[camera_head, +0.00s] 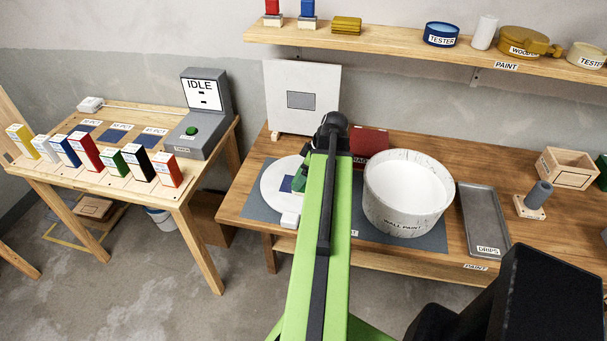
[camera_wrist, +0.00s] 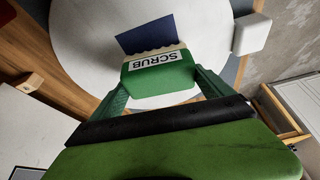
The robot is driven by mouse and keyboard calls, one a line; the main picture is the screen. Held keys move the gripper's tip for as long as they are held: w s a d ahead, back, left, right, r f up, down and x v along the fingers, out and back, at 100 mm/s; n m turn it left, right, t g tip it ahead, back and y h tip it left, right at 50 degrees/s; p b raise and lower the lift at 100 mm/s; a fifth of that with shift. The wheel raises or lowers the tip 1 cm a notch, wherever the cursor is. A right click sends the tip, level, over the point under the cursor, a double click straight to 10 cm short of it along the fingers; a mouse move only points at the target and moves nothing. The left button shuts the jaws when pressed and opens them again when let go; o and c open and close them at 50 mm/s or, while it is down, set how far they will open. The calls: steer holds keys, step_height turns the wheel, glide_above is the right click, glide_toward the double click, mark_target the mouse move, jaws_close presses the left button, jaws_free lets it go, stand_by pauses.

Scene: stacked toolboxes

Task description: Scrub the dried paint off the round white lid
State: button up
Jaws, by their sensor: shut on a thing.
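The round white lid (camera_head: 271,196) lies flat on a grey mat on the bench, partly hidden by my green arm. It fills much of the wrist view (camera_wrist: 85,45). A dark blue paint patch (camera_wrist: 147,34) shows on it, also in the head view (camera_head: 286,184). A green brush marked SCRUB (camera_wrist: 160,78) has cream bristles at the near edge of the patch. I cannot tell whether the bristles touch the lid. My gripper (camera_wrist: 160,82) is shut on the brush, one finger at each side, over the lid. In the head view my arm mostly hides the gripper.
A white block (camera_wrist: 250,34) sits at the lid's edge. A large WALL PAINT tub (camera_head: 400,220) stands right of my arm, then a grey DRIPS tray (camera_head: 480,215). A white panel (camera_head: 318,80) and a red box (camera_head: 370,140) stand behind. A shelf (camera_head: 400,45) hangs above.

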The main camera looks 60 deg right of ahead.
steer(key=shift+w, duration=0.1)
steer(key=shift+w+a+f, duration=0.15)
steer(key=shift+w+a, duration=0.15)
steer(key=shift+w, duration=0.3)
steer(key=shift+w+d, duration=0.1)
steer(key=shift+w, duration=0.05)
steer(key=shift+s+d, duration=0.15)
steer(key=shift+s, duration=0.6)
step_height(320, 180, up, 6)
steer(key=p, duration=0.5)
steer(key=shift+p, duration=0.3)
